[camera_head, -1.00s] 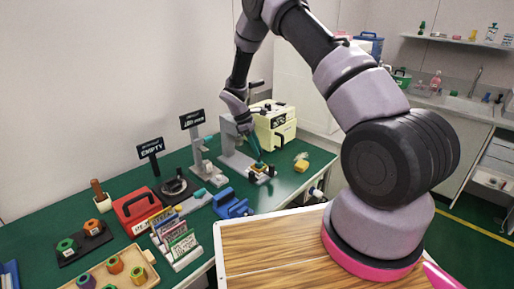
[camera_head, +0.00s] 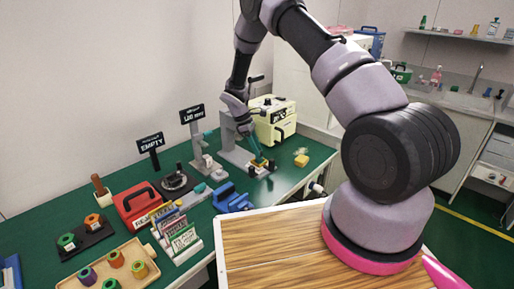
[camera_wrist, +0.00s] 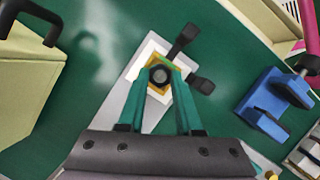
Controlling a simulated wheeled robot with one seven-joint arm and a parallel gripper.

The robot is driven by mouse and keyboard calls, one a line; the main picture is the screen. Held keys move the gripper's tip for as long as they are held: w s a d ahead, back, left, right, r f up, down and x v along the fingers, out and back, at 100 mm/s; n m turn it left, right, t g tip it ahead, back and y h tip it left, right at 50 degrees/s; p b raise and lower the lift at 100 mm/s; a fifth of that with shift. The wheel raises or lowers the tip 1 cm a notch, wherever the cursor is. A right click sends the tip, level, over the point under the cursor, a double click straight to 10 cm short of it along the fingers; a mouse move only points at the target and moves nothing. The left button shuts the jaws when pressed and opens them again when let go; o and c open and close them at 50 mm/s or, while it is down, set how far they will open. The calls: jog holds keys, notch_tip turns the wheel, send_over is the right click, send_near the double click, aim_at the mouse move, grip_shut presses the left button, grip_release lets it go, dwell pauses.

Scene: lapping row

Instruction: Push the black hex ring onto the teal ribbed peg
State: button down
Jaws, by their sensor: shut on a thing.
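My gripper (camera_wrist: 159,88) has teal fingers closed on a small dark ring-like piece (camera_wrist: 159,75), seen from above in the wrist view. It appears to be the black hex ring. It is right over a yellow-and-white block on a grey base (camera_wrist: 150,112), with two black clamp handles (camera_wrist: 184,40) beside it. In the head view my gripper (camera_head: 258,157) points down at this fixture near the back of the green bench. I cannot make out the teal ribbed peg; the ring and fingers may cover it. How far the ring is seated cannot be told.
A cream machine (camera_head: 274,122) stands behind the fixture, and a blue vise-like block (camera_head: 232,201) in front. A yellow object (camera_head: 301,160) lies to the right. A wooden tray (camera_head: 135,251) of coloured hex pieces and a red box (camera_head: 138,207) are at left.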

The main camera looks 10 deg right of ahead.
jog(key=shift+f, duration=0.25)
jog(key=c, duration=0.5)
grip_release()
jog(key=v, duration=1)
jog(key=shift+r, duration=0.4)
jog(key=shift+a, duration=0.15)
